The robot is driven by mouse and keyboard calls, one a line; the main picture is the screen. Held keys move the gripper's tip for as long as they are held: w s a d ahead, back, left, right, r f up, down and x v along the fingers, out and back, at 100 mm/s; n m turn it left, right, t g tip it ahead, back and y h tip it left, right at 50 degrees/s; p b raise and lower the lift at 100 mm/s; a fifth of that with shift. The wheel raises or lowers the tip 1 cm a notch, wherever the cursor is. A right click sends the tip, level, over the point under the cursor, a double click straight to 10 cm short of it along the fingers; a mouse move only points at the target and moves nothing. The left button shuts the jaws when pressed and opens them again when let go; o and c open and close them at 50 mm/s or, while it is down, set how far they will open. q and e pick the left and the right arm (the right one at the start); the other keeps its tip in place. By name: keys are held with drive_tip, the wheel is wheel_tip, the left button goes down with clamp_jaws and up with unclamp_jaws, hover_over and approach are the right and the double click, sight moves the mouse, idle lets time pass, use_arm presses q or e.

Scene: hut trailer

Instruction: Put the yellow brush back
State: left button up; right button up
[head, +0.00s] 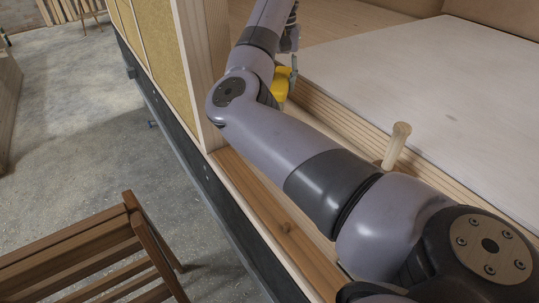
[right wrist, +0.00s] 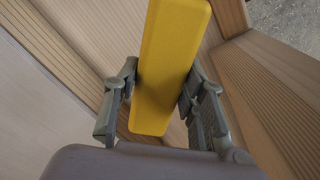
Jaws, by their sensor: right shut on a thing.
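The yellow brush (head: 279,86) shows in the head view as a small yellow patch at the far end of my right arm, partly hidden by the arm. In the right wrist view the yellow brush (right wrist: 166,60) is a long smooth yellow block between the two fingers. My right gripper (right wrist: 160,88) is shut on it, with one grey finger on each side. In the head view my right gripper (head: 288,74) is small and mostly covered. The bristles cannot be made out. My left gripper is not in view.
A pale board (head: 440,70) lies at the right, with a wooden peg (head: 397,144) standing near its edge. A timber post (head: 203,60) and yellowish wall panel (head: 158,35) stand left of the arm. A wooden chair (head: 110,245) is on the concrete floor, lower left.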

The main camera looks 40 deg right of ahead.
drive_tip(key=shift+f, duration=0.2)
wheel_tip(320, 180, down, 6)
drive_tip(key=shift+s+a+r+b, duration=0.1)
drive_tip(key=shift+r+b, duration=0.1)
drive_tip(key=shift+b, duration=0.2)
wheel_tip(320, 180, down, 9)
drive_tip(key=shift+f+p, duration=0.1)
drive_tip(key=shift+p, duration=0.55)
drive_tip(key=shift+f+p, duration=0.3)
drive_tip(key=shift+f, duration=1.95)
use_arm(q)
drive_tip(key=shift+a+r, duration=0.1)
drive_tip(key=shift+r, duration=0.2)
use_arm(e)
drive_tip(key=o, duration=0.7)
drive_tip(key=shift+f, duration=0.1)
drive_tip(key=shift+c, duration=0.2)
drive_tip(key=o, duration=0.5)
drive_tip(key=shift+c, duration=0.2)
